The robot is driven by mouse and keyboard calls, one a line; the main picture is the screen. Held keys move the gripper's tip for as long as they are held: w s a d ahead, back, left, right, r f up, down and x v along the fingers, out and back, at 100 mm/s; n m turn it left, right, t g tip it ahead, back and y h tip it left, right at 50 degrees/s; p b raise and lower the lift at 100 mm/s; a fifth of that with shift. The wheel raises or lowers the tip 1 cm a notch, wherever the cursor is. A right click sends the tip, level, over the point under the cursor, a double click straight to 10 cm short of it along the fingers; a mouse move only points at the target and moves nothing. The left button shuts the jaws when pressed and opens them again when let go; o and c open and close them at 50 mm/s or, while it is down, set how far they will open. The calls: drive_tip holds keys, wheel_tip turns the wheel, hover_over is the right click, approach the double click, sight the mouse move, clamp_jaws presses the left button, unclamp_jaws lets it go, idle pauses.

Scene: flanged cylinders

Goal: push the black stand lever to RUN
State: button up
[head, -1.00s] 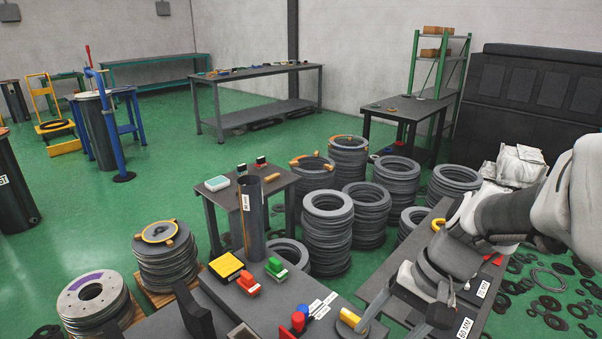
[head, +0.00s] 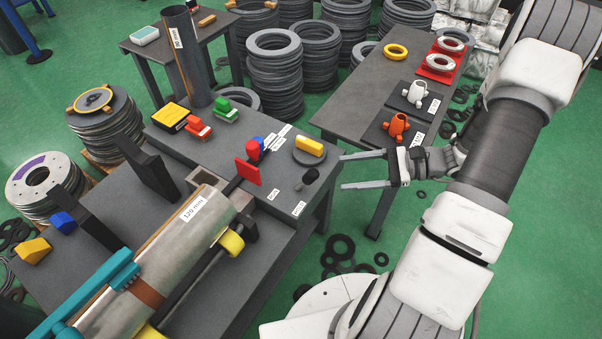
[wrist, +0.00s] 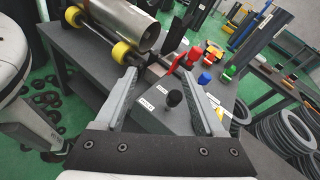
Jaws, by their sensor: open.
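The black stand lever (head: 310,176) has a round black knob and stands near the right corner of the dark bench. In the head view its knob leans up and to the right. Two small white labels (head: 273,194) lie by its foot; their print is too small to read surely. My gripper (head: 343,172) is open and empty, to the right of the lever, with its fingers pointing left toward it. In the wrist view the lever (wrist: 174,98) shows between my two open fingers (wrist: 160,72), beyond them and apart from both.
A grey cylinder marked 120 mm (head: 180,232) lies on the bench by yellow rollers (head: 231,242). A red plate (head: 248,172), a blue-and-red piece (head: 255,147) and a yellow-handled disc (head: 310,148) are near the lever. A side table (head: 372,90) holds flanged parts behind my gripper.

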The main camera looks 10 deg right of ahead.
drive_tip(key=d+f+m+t+b, duration=0.1)
drive_tip(key=d+f+m+t, duration=0.15)
drive_tip(key=f, duration=0.25)
drive_tip(key=d+f+m+t+b, duration=0.2)
drive_tip(key=f+m+t, duration=0.2)
drive_tip(key=f, duration=0.2)
drive_tip(key=b, duration=0.3)
hover_over(301, 183)
drive_tip(key=shift+r, duration=0.15)
clamp_jaws()
idle(0.9)
